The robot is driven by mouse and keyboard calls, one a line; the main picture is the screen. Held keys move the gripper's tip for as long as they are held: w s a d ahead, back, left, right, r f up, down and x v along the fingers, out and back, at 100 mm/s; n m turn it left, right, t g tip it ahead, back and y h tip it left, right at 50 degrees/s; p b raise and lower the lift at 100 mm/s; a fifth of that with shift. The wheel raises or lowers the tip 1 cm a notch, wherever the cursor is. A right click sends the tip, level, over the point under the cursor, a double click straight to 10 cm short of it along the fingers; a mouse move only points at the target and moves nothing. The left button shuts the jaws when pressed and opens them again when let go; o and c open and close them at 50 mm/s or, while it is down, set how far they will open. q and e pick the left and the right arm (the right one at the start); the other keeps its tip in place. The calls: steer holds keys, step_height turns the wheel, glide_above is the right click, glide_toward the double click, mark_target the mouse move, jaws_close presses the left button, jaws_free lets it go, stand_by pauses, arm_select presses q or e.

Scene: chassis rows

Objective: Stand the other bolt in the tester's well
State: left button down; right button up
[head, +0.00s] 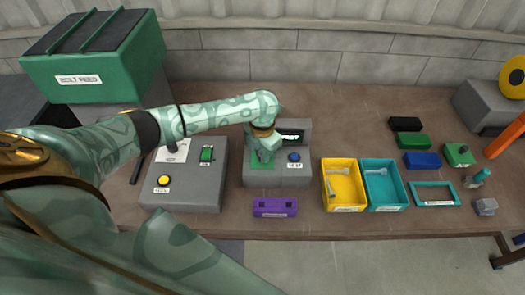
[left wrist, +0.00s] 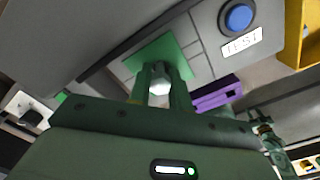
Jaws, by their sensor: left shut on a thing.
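The tester (head: 262,181) is a grey box with a dark screen and a blue TEST button (head: 294,157). The button also shows in the left wrist view (left wrist: 238,17). My left gripper (head: 264,158) points down over the tester's green patch (head: 257,167). It is shut on a pale, round-ended piece, apparently a bolt (left wrist: 160,86), seen nearly end-on between the fingers over the green patch (left wrist: 185,58). The well is hidden, and I cannot tell whether the bolt is in it. My right gripper is not in view.
A yellow bin (head: 326,186) and a teal bin (head: 403,187) hold pale bolts right of the tester. A purple block (head: 275,207) lies in front. A grey box with a yellow button (head: 164,180) stands left. Coloured blocks and a teal frame (head: 456,193) lie right.

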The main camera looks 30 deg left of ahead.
arm_select(q)
steer(key=c, duration=1.2)
jaws_free()
steer(key=shift+r, duration=0.15)
